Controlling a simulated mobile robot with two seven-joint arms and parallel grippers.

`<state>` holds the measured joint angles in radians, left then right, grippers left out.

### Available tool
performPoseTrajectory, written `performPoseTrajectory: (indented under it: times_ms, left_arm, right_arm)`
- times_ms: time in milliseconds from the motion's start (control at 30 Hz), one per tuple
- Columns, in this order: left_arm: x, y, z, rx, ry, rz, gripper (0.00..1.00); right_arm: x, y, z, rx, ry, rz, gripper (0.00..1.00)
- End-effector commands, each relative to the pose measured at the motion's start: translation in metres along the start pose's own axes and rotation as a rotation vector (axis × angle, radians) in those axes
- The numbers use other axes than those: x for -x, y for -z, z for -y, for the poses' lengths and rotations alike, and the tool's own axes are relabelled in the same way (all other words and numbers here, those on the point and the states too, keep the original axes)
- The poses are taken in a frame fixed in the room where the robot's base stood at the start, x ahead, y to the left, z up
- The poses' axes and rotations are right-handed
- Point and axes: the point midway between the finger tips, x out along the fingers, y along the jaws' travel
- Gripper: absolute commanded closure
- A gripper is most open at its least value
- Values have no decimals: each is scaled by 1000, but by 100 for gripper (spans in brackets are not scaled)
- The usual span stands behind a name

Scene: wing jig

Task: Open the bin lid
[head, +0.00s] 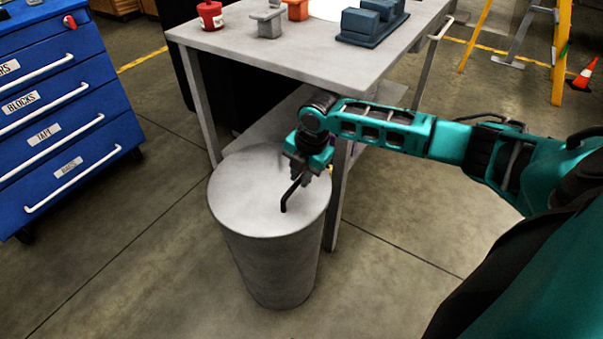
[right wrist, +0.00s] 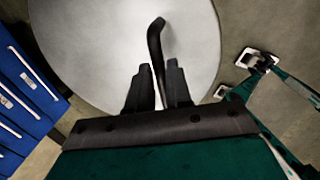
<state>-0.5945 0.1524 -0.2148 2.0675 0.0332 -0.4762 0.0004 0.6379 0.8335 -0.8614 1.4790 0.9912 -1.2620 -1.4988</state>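A grey cylindrical bin (head: 270,262) stands on the floor in front of the workbench. Its round, pale lid (head: 243,195) lies flat on top, and it fills much of the right wrist view (right wrist: 95,45). A bent black handle (head: 287,198) rises from the lid. My right gripper (head: 301,178) is above the right part of the lid, pointing down. In the right wrist view the handle (right wrist: 155,40) runs between the two dark fingers (right wrist: 160,82), which look closed on it. My left gripper is out of view.
A workbench (head: 300,55) with several blocks and a red canister (head: 210,15) stands behind the bin; its leg is close to the bin's right side. A blue drawer cabinet (head: 70,125) is at the left. Floor in front is clear.

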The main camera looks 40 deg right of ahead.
Motion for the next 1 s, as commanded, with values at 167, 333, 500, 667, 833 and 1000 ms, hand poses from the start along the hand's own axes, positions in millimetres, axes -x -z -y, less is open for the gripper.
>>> performPoseTrajectory:
  times_ms: [167,333,500,667,833,1000]
  left_arm:
    - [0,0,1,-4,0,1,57]
    - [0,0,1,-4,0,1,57]
    - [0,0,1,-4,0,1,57]
    - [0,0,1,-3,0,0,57]
    - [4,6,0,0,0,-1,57]
    - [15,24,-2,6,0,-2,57]
  right_arm:
    - [0,0,0,0,0,0,98]
    - [0,0,0,0,0,0,100]
    - [0,0,0,0,0,0,100]
    - [1,0,0,0,1,1,100]
    - [8,0,-3,0,17,0,100]
    - [26,0,-12,0,78,0,100]
